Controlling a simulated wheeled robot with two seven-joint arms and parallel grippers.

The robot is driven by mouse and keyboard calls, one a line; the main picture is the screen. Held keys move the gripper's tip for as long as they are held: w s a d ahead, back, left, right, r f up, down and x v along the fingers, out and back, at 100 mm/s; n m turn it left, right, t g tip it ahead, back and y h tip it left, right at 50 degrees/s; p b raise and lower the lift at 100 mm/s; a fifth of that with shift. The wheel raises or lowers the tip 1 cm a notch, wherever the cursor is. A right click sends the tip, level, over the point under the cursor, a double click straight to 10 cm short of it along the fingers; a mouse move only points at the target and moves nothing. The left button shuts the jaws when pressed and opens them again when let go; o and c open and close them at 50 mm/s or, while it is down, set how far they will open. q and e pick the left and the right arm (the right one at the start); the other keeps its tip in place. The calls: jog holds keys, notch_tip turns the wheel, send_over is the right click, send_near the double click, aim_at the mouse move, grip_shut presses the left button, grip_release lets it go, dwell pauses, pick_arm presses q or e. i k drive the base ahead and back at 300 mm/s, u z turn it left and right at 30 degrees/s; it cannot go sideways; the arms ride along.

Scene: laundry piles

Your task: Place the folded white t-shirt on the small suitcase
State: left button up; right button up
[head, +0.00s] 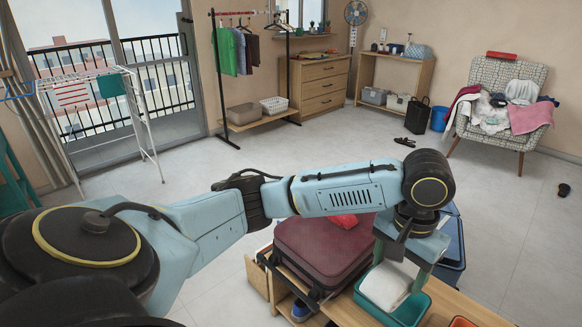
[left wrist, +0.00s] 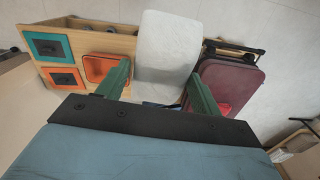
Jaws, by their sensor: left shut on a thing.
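The folded white t-shirt (head: 385,286) is held between the fingers of my left gripper (head: 402,262), over a teal tray (head: 418,312) on the wooden bench. In the left wrist view the white t-shirt (left wrist: 167,48) spans the space between the two green fingers of my left gripper (left wrist: 158,88). Whether it touches the tray I cannot tell. The small maroon suitcase (head: 318,250) lies flat just left of the tray; it also shows in the left wrist view (left wrist: 230,82), right of the shirt. A red item (head: 343,221) lies at its far side. My right gripper is not in view.
The wooden bench (head: 455,302) carries an orange tray (left wrist: 97,68) and further bins. A blue bin (head: 452,240) stands behind my gripper. A chair with piled clothes (head: 500,95), a drying rack (head: 95,90) and a clothes rail stand farther off. The floor between is mostly clear.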

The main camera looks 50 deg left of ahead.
aim_at(322, 234)
jog(key=u, duration=0.35)
jog(key=k, duration=0.8)
jog(key=u, duration=1.25)
jog(key=i, duration=2)
jog(key=z, duration=1.1)
jog(key=i, duration=0.2)
jog(key=z, duration=0.25)
